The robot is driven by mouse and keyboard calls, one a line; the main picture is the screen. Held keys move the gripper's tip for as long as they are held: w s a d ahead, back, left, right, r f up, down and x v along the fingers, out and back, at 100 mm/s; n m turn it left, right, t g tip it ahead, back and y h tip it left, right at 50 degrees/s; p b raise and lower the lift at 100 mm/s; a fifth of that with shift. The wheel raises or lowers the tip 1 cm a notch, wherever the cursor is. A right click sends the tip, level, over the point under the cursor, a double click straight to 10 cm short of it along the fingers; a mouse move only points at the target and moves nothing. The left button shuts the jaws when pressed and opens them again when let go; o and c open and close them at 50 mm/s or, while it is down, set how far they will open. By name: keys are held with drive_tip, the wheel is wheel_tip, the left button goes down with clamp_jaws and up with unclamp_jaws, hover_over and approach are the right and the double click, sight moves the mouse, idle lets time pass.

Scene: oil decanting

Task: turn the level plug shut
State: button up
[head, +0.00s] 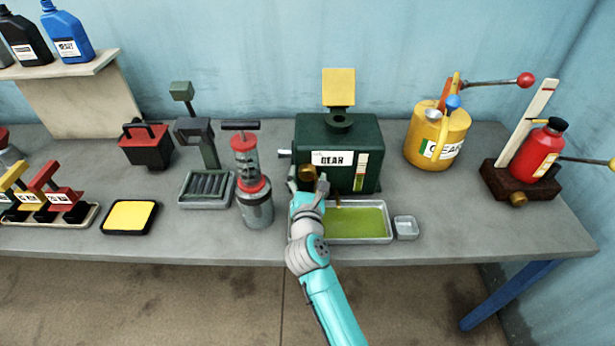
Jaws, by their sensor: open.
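The dark green gearbox (390,130) labelled GEAR stands on the bench near the middle of the head view. A brass plug (307,173) sits low on its front face, left of the sight strip (362,168). My gripper (308,183) is open in front of the plug, with its fingers beside it. The picture is too small to tell whether they touch it. A thin oil-coloured streak shows near the gearbox's lower front, above the drip tray (391,238) with yellow-green oil. My gripper and wrist partly hide the plug and the tray's left end.
A grey and red pump canister (256,205) stands close left of my gripper. A small clear dish (405,228) sits right of the tray. A yellow can (425,125) and red bottle (538,152) stand farther right. Bare bench lies between dish and red bottle.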

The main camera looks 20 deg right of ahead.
drive_tip(key=c, duration=1.2)
drive_tip(key=shift+o, duration=0.2)
drive_tip(key=shift+n, duration=0.4)
drive_tip(key=n, duration=0.5)
drive_tip(key=shift+n, duration=0.3)
drive_tip(key=n, duration=0.5)
drive_tip(key=shift+a, duration=0.1)
drive_tip(key=n, duration=0.6)
drive_tip(key=shift+w+f+n, duration=0.1)
drive_tip(key=shift+n, duration=0.3)
drive_tip(key=n, duration=0.5)
drive_tip(key=shift+f+n, duration=0.1)
drive_tip(key=shift+n, duration=0.2)
drive_tip(key=shift+a, duration=0.1)
